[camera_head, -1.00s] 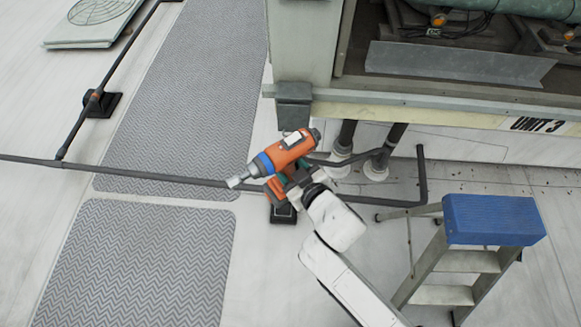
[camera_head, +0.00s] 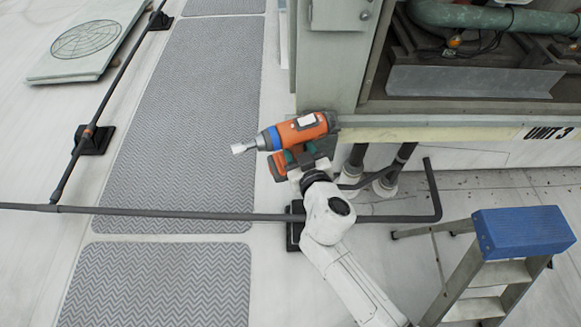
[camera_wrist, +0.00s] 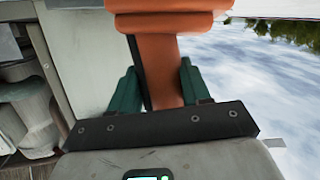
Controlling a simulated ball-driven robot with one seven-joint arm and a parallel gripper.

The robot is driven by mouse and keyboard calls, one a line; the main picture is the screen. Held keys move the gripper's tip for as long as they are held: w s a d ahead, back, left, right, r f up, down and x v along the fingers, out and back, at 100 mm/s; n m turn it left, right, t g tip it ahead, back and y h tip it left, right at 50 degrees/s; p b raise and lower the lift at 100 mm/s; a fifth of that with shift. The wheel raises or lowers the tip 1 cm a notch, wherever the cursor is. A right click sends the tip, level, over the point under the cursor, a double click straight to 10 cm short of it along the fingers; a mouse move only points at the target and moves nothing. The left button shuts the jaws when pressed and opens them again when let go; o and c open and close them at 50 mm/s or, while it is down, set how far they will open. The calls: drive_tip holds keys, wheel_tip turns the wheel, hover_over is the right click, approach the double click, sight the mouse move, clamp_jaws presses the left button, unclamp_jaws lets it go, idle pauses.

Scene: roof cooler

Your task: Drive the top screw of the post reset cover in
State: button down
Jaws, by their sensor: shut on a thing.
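My gripper (camera_wrist: 158,88) is shut on the handle of an orange power screwdriver (camera_head: 304,127), with its green fingers on either side of the grip in the wrist view. In the head view the driver has a blue collar and a silver bit end pointing left, over the walkway mat. The driver is held in the air in front of the cooler's corner post.
The cooler unit marked UNIT 3 (camera_head: 450,133) stands at the upper right. A stepladder with a blue top (camera_head: 522,232) is at the lower right. A dark pipe (camera_head: 160,213) runs across the roof.

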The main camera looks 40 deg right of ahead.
drive_tip(key=s+d+r+m+g+h, duration=0.2)
drive_tip(key=d+r+m+g+h, duration=0.4)
drive_tip(key=d+r+h, duration=0.25)
drive_tip(key=s+d+r+m+g+h, duration=0.3)
drive_tip(key=d+r+m+g+h, duration=0.3)
drive_tip(key=r, duration=0.4)
drive_tip(key=s+r+m+g+b, duration=0.2)
drive_tip(key=s+r+m+g, duration=0.9)
drive_tip(key=r+g, duration=0.6)
drive_tip(key=shift+w+d+f+g+p, duration=0.1)
drive_tip(key=shift+w+d+f+g, duration=0.25)
drive_tip(key=shift+w+d, duration=0.3)
drive_tip(key=shift+w+d+f+g+p, duration=0.2)
drive_tip(key=shift+w+d+g, duration=0.25)
drive_tip(key=shift+w, duration=0.45)
drive_tip(key=shift+w+d+f+g+p, duration=0.1)
drive_tip(key=shift+w+d+f+g, duration=0.25)
drive_tip(key=shift+w+d, duration=0.35)
drive_tip(key=shift+w, duration=0.1)
drive_tip(key=shift+a+b, duration=0.15)
drive_tip(key=shift+b, duration=0.6)
